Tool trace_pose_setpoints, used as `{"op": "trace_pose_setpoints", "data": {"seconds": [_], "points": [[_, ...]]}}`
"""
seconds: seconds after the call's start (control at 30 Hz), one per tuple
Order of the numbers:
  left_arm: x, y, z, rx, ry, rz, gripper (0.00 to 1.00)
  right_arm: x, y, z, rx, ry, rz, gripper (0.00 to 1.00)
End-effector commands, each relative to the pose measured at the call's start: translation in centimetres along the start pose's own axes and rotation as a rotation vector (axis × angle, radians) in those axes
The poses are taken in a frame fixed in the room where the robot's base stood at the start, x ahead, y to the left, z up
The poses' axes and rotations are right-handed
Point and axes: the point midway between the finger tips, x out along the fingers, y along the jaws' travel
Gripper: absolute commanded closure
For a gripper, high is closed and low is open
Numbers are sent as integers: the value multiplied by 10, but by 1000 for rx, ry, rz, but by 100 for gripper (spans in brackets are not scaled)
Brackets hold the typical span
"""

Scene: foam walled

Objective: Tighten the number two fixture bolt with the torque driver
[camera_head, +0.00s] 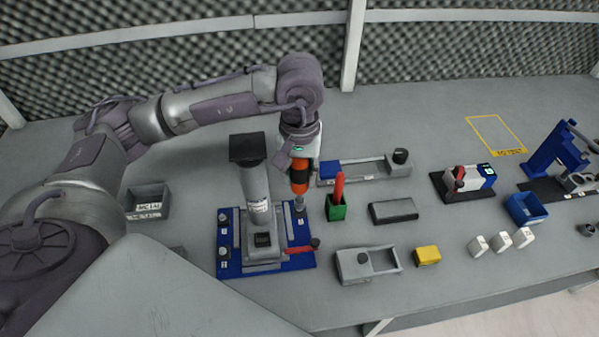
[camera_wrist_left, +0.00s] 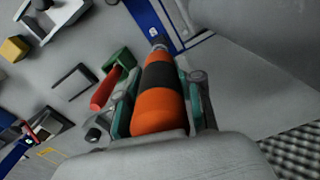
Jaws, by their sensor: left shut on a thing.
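My left gripper (camera_head: 299,158) is shut on the orange and black torque driver (camera_head: 299,178), which points down, close to upright. In the left wrist view the driver (camera_wrist_left: 160,101) sits between the two fingers. Its metal tip (camera_wrist_left: 158,43) is over the blue fixture plate (camera_wrist_left: 150,17). In the head view the tip is at the bolt (camera_head: 299,204) on the right side of the blue fixture plate (camera_head: 226,263); I cannot tell whether it is seated. Other bolts (camera_head: 223,252) show on the plate's left side. My right gripper is not in view.
A grey press-like column (camera_head: 256,185) stands on the plate, close left of the driver. A red-handled tool in a green holder (camera_head: 336,208) stands close right. A grey block (camera_head: 393,211), yellow block (camera_head: 427,255) and blue bin (camera_head: 526,209) lie farther right.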

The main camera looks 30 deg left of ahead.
Motion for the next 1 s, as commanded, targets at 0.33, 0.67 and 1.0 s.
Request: {"op": "trace_pose_setpoints", "data": {"seconds": [0.33, 0.67, 1.0], "points": [[0, 0, 0, 0, 2, 1, 100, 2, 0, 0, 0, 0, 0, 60], [0, 0, 0, 0, 2, 1, 100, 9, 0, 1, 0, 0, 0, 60], [0, 0, 0, 0, 1, 1, 100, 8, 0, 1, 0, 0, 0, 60]]}}
